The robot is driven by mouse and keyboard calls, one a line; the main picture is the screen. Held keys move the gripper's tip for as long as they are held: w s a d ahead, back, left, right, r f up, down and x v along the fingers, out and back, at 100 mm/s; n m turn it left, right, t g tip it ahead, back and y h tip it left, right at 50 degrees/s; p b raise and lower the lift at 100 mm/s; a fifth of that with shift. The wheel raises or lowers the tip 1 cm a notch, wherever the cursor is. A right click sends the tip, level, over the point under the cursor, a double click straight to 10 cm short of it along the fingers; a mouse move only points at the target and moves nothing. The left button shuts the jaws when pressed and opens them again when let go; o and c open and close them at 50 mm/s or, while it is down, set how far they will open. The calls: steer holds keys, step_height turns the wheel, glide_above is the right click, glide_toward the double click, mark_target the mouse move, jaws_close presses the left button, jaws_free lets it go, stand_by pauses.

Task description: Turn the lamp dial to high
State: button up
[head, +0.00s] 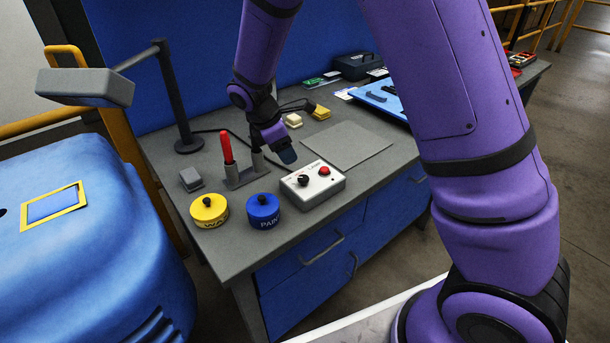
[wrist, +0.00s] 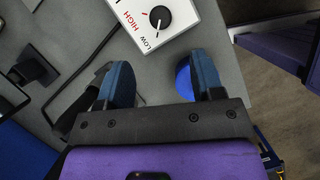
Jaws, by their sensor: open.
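The lamp dial is a black knob (head: 303,180) on a white control box (head: 325,189), which also bears a red button (head: 324,171). In the wrist view the knob (wrist: 160,16) sits at the top, beside the printed words LOW and red HIGH. Its white mark appears to point down toward LOW. My gripper (head: 281,150) is above the bench, close behind the box. In the wrist view its two blue fingers are spread, with nothing between them, and the knob lies beyond the tips. The lamp (head: 88,86) has a grey head on a dark post.
A yellow tin (head: 209,210) and a blue tin (head: 263,211) stand left of the box, near the bench's front edge. A red-handled tool (head: 227,148) stands upright in a grey holder (head: 244,176). A flat grey mat (head: 346,146) lies clear to the right.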

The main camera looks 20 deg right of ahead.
mark_target(303, 178)
steer(key=x, duration=1)
steer(key=shift+d+f, duration=0.15)
steer(key=c, duration=0.9)
